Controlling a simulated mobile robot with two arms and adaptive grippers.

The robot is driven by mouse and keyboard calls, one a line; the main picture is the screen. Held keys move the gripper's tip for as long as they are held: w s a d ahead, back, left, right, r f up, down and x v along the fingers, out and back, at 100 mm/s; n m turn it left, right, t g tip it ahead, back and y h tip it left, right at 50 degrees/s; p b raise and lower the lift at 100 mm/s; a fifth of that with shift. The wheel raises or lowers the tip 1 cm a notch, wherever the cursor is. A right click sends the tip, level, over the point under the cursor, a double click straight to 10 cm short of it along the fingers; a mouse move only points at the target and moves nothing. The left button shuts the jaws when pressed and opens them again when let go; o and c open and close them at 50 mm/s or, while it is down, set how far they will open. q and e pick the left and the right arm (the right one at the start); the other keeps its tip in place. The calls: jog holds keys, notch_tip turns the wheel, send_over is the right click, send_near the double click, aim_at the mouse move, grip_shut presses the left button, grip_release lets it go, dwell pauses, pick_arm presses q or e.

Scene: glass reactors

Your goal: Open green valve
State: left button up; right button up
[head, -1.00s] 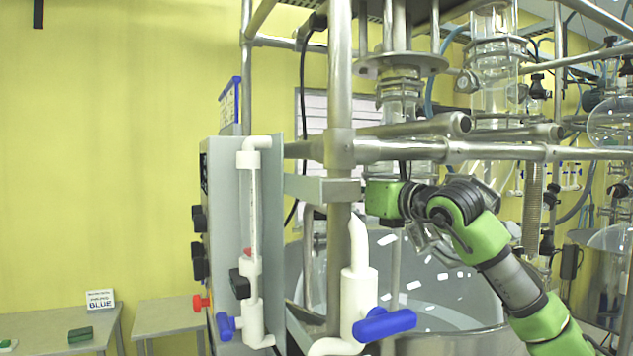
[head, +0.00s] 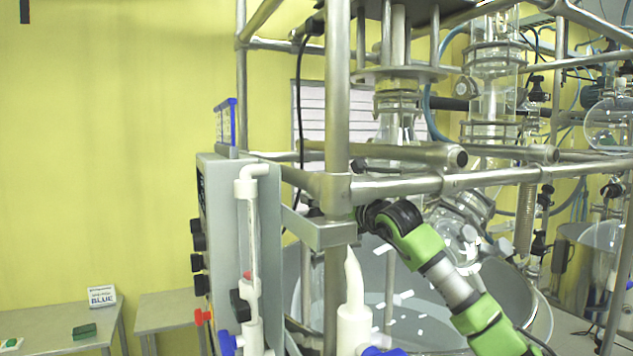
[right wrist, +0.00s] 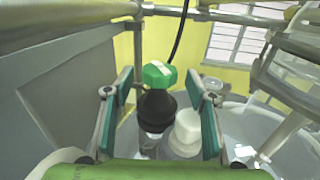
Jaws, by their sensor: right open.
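The green valve (right wrist: 158,75) shows in the right wrist view as a green faceted knob with a pale stripe, above a black body. My right gripper (right wrist: 158,88) is open, with one teal-padded finger to the left of the valve and one to its right. Visible gaps remain between the pads and the knob. In the head view my right arm reaches in from the right, and its gripper is hidden behind the steel frame. The green valve cannot be seen there. My left gripper is out of view.
A steel frame (head: 400,188) crosses in front of my right arm. A glass vessel (head: 415,300) stands behind it. A white pipe (head: 353,290) and a grey panel (head: 222,240) with knobs stand nearby. A white cap (right wrist: 187,128) sits beside the valve.

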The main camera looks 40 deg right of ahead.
jog(key=shift+w+d+r+p, duration=0.1)
jog(key=shift+w+p, duration=0.2)
jog(key=shift+w, duration=0.2)
jog(key=shift+w+d+r+p, duration=0.1)
jog(key=shift+w+p, duration=0.15)
jog(key=shift+w, duration=0.25)
jog(key=shift+w+f, duration=0.2)
jog(key=shift+w, duration=0.2)
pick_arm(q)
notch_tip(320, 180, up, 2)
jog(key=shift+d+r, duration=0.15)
pick_arm(e)
jog(key=c, duration=1.1)
pick_arm(q)
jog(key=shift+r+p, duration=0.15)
jog(key=shift+p, duration=0.15)
pick_arm(e)
jog(key=shift+d+y, duration=0.1)
jog(key=shift+y, duration=0.2)
